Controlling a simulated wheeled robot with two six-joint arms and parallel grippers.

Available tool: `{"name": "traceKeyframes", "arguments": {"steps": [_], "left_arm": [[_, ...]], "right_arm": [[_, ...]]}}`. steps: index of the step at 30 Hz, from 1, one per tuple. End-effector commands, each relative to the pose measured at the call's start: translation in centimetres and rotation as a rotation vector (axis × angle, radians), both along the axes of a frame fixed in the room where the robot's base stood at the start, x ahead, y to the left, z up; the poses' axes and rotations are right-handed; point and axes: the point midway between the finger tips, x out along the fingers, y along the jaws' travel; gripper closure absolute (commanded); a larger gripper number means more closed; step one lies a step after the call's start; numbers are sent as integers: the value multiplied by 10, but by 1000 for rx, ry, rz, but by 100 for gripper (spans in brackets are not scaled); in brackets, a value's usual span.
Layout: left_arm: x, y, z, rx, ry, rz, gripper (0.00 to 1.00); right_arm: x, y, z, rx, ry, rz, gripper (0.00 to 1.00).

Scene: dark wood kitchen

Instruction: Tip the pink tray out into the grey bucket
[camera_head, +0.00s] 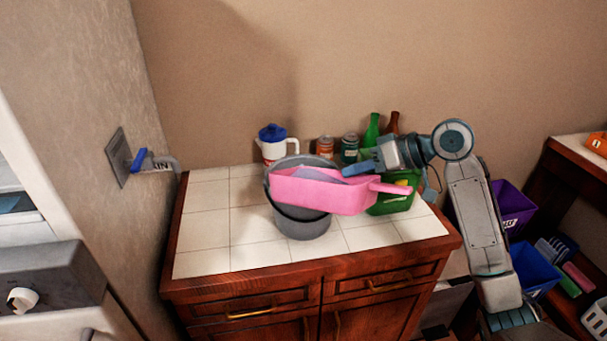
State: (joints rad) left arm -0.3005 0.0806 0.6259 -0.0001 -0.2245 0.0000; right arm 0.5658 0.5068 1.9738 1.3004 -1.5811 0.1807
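The pink tray (320,194) is over the mouth of the grey bucket (302,229), its long side facing me and its handle pointing right. It hides the middle of the bucket; I cannot tell whether they touch. A grey shape shows inside the tray, too small to identify. The bucket stands upright on the white-tiled counter (206,238). My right gripper (354,169) reaches in from the right and meets the tray's far rim near its right end. It appears shut on that rim, though its fingertips are partly hidden. My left gripper is not in view.
A white jug with a blue lid (274,150), cans (349,148) and bottles (371,134) stand along the wall. A green container (392,203) is right of the bucket, under my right arm. The counter's left and front are clear.

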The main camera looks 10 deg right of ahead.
Motion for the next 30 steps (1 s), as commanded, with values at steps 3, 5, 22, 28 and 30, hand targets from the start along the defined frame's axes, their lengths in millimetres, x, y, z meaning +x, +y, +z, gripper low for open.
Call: {"name": "traceKeyframes", "arguments": {"steps": [3,5,22,28,30], "left_arm": [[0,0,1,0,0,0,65],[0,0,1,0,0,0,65],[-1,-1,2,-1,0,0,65],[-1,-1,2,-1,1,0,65],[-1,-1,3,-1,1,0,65]], "right_arm": [[-1,0,1,3,4,0,100],[-1,0,1,3,7,0,100],[-2,1,0,10,32,3,100],[-3,1,-1,13,42,4,100],[-3,1,-1,14,46,5,100]]}}
